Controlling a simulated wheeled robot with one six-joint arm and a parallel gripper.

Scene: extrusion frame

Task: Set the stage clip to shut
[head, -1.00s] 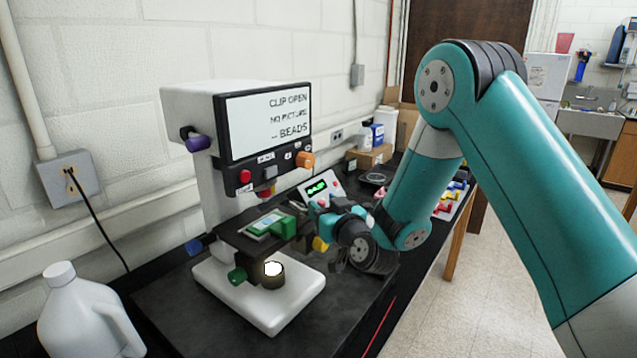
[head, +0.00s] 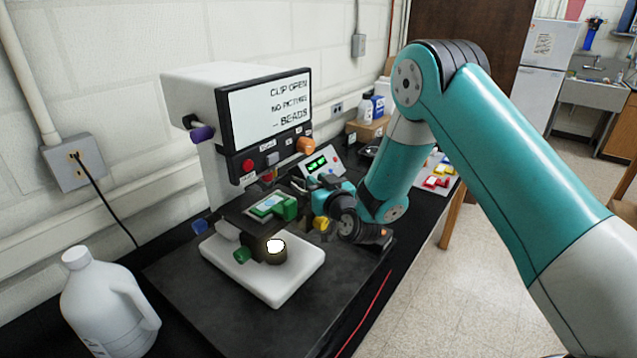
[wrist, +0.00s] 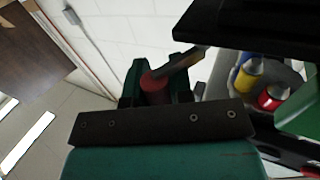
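The microscope's screen (head: 270,108) reads "CLIP OPEN", "NO PICTURE" and a line ending in "BEADS". The green stage clip (head: 286,208) stands at the right end of a pale slide (head: 265,205) on the dark stage (head: 240,218). My gripper (head: 308,187) is just right of and behind the clip, with its fingers partly hidden; I see no clear contact. In the wrist view a dark plate, likely the stage (wrist: 260,28), crosses the upper right, and a green part cut off at the right edge may be the clip.
A yellow knob (head: 321,223) sits close beside my wrist, right of the stage. A green knob (head: 243,255) and blue knob (head: 200,227) are at the left. A white jug (head: 105,305) stands front left. A small device with a green display (head: 318,165) is behind.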

